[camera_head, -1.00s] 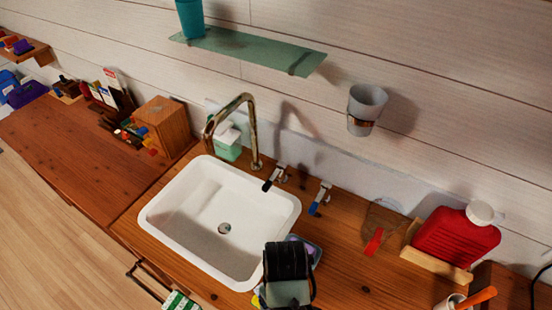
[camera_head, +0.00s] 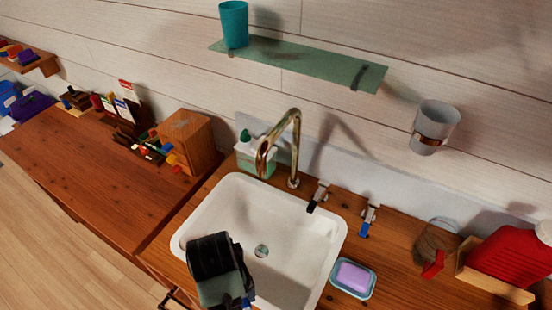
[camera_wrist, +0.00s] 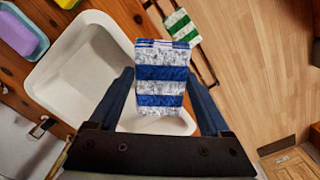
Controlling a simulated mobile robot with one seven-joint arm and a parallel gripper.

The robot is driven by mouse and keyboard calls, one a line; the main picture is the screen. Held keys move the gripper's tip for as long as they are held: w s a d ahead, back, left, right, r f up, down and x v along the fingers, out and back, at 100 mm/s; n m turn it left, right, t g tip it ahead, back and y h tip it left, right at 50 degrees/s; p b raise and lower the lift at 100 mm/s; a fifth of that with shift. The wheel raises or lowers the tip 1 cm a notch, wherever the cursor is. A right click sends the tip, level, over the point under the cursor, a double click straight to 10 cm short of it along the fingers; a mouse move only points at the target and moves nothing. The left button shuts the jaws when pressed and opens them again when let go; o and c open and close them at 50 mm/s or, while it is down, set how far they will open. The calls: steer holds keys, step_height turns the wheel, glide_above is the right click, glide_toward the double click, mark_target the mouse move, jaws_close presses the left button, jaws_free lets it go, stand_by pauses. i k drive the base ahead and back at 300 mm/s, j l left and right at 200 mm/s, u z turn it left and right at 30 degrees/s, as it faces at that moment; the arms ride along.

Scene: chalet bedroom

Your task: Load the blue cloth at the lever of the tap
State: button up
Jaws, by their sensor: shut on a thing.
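The blue cloth (camera_wrist: 162,76), with blue and grey-white stripes, is between the fingers of my gripper (camera_wrist: 164,92) in the wrist view. My gripper is shut on it. In the head view my gripper (camera_head: 228,285) is over the front left part of the white sink (camera_head: 205,210); the cloth is mostly hidden there. The tap has a curved gold spout (camera_head: 294,150) behind the sink. Right of the spout stand a dark-tipped lever (camera_head: 318,195) and a blue-tipped lever (camera_head: 369,217), both apart from my gripper.
A purple soap in a blue dish (camera_head: 352,278) lies right of the sink. A soap bottle (camera_head: 250,158) stands left of the spout. A red bottle (camera_head: 510,257) is at the far right. A green-striped cloth (camera_wrist: 181,26) hangs on a rail. A glass shelf (camera_head: 300,64) is above.

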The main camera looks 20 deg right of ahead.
mark_target(373, 206)
steer(key=i+j+z, duration=0.2)
steer(key=j, duration=0.15)
steer(key=i+j+z, duration=0.15)
steer(key=j, duration=0.2)
steer(key=i+j+z, duration=0.2)
steer(key=j, duration=0.25)
steer(key=z, duration=1.4)
